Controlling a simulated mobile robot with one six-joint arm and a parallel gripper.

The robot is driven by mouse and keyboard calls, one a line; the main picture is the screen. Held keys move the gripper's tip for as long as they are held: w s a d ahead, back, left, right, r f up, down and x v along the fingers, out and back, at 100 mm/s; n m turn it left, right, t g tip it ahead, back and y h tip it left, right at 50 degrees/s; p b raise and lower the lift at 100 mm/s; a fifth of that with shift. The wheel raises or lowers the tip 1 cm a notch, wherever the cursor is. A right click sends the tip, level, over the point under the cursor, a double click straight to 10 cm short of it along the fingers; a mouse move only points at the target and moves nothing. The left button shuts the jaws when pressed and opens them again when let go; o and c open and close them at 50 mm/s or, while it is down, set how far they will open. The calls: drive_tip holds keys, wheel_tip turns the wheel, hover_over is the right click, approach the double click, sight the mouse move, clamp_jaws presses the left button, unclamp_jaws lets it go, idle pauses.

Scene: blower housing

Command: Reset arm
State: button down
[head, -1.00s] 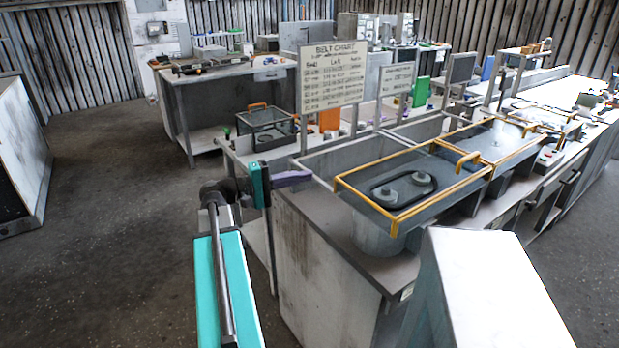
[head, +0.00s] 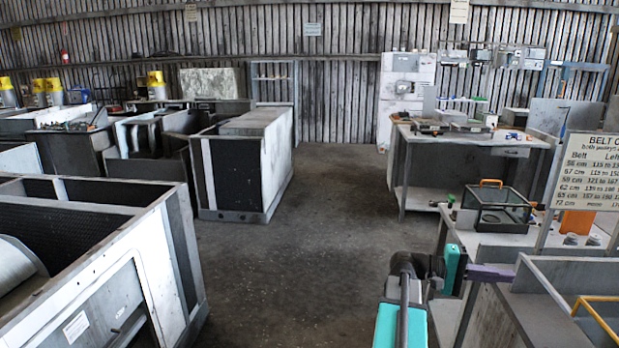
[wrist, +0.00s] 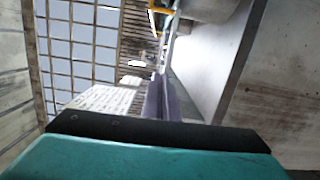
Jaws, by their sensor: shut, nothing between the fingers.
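My arm, teal and grey, reaches up from the bottom of the head view, right of centre. My gripper (head: 510,273) points right, with its purple fingers together and nothing between them. It is in front of the bench with the belt chart, near the grey housing's upper left corner. In the wrist view the purple fingers (wrist: 158,100) lie side by side, shut, beyond the dark and teal gripper body.
The belt chart (head: 588,178) and a clear box with an orange handle (head: 492,207) stand at right. A large open housing (head: 95,250) fills the left; another cabinet (head: 240,165) stands behind. The floor (head: 310,240) between is clear.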

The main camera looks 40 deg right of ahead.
drive_tip(key=w+a+f+n+t+h, duration=0.1)
drive_tip(key=w+a+f+n+t, duration=0.2)
drive_tip(key=w+f, duration=0.5)
drive_tip(key=w+a+f+n+t+h, duration=0.1)
drive_tip(key=w+a+f+n+h, duration=0.15)
drive_tip(key=w+a+f, duration=0.5)
drive_tip(key=w+a+f+n+t+y, duration=0.1)
drive_tip(key=w+a+f+n+t, duration=0.1)
drive_tip(key=w+a+f, duration=0.45)
drive_tip(key=w+a+f+n+t+y, duration=0.1)
drive_tip(key=w+a+f+n+t, duration=0.2)
drive_tip(key=a+f, duration=0.65)
drive_tip(key=s+a+f+n+y, duration=0.1)
drive_tip(key=s+a+f+y, duration=0.1)
drive_tip(key=a+f, duration=0.65)
drive_tip(key=s+a+f+n+y, duration=0.1)
drive_tip(key=s+a+f+y, duration=0.1)
drive_tip(key=a+f, duration=0.65)
drive_tip(key=s+a+f+y, duration=0.2)
drive_tip(key=a+f, duration=0.1)
drive_tip(key=a, duration=0.3)
drive_tip(key=s+a+f+m+y, duration=0.1)
drive_tip(key=s+a+f+y, duration=0.2)
drive_tip(key=a, duration=0.4)
drive_tip(key=s+a+f+m+y, duration=0.1)
drive_tip(key=s+a+f+y, duration=0.2)
drive_tip(key=a+f, duration=0.2)
drive_tip(key=shift+s+a, duration=0.25)
drive_tip(key=shift+a, duration=0.8)
drive_tip(key=shift+s, duration=0.15)
